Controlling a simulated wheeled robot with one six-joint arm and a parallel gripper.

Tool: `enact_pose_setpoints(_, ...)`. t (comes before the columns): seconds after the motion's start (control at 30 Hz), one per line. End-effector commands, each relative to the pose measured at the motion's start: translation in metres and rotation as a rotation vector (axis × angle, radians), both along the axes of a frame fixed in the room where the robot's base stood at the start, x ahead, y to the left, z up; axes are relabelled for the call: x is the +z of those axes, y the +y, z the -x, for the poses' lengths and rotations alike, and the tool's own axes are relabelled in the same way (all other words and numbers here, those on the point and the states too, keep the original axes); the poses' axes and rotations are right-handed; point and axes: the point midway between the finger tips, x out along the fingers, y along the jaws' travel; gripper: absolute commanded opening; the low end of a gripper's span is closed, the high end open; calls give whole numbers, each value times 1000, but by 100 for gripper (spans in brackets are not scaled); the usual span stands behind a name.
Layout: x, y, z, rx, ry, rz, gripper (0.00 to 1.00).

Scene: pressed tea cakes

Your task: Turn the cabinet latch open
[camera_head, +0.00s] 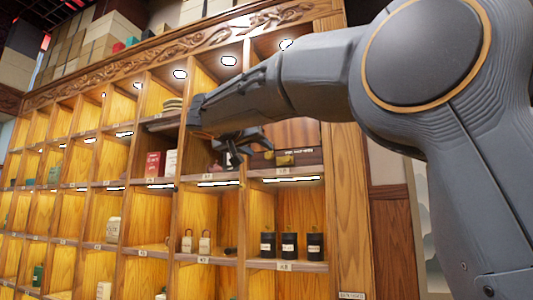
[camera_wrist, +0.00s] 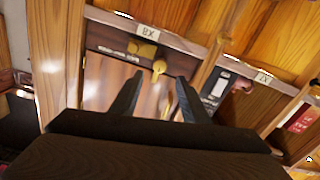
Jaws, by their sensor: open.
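The cabinet (camera_head: 297,133) is a dark-framed wooden box in a shelf compartment, partly behind my arm in the head view. Its brass latch (camera_head: 285,159) is on the dark lower strip. In the wrist view the cabinet (camera_wrist: 105,82) appears turned over, with the brass latch (camera_wrist: 143,50) on the dark strip and its rounded brass knob (camera_wrist: 159,67) sticking out. My gripper (camera_head: 240,147) is open and empty, to the left of the latch in the head view. In the wrist view its fingers (camera_wrist: 156,92) point toward the knob, which lies beyond and between the tips, apparently untouched.
Shelf dividers and a lit shelf edge (camera_head: 287,179) border the compartment. A red box (camera_head: 153,164) and a white box (camera_head: 171,163) stand to the left. Black canisters (camera_head: 288,246) stand on the shelf below. A dark box (camera_wrist: 216,90) sits in the neighbouring compartment.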

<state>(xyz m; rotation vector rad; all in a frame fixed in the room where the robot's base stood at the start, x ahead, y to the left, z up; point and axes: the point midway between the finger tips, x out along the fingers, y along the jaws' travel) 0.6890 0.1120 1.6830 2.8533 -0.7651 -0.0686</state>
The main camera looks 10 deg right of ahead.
Motion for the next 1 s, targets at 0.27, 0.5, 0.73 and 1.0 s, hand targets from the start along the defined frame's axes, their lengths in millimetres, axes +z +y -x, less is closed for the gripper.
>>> enact_pose_setpoints(0.27, 1, -22, -35, -4, 5, 3, 42)
enact_pose_setpoints(0.5, 0, -34, -57, -2, 5, 3, 42)
enact_pose_setpoints(0.73, -1, -37, -63, -1, 5, 2, 42)
enact_pose_setpoints(1.0, -2, -37, -63, 0, 5, 2, 23)
